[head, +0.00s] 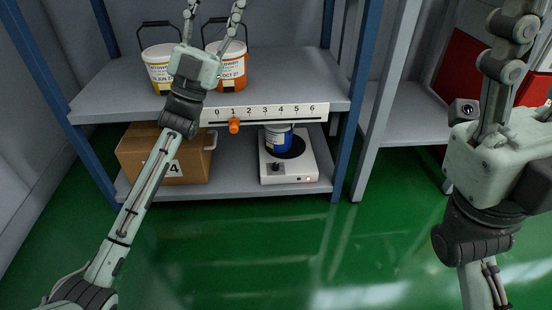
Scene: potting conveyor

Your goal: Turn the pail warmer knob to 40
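The pail warmer (307,165) is a white box on the lower shelf. Its small dark knob (275,167) is on the left of its front top; its markings are too small to read. A blue and white pail (279,139) stands on the warmer's dark plate, its top hidden by the upper shelf. My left gripper (213,12) is open and empty in front of the upper shelf's pails, above and left of the warmer. My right gripper (524,30) is at the far right, away from the warmer; its fingertips are cut off by the frame.
Two pails, one yellow-labelled (160,72) and one orange (233,72), stand on the upper shelf. Its edge has a 0 to 6 scale (265,113) with an orange slider (234,126) near 1. A cardboard box (190,165) stands left of the warmer. The green floor in front is clear.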

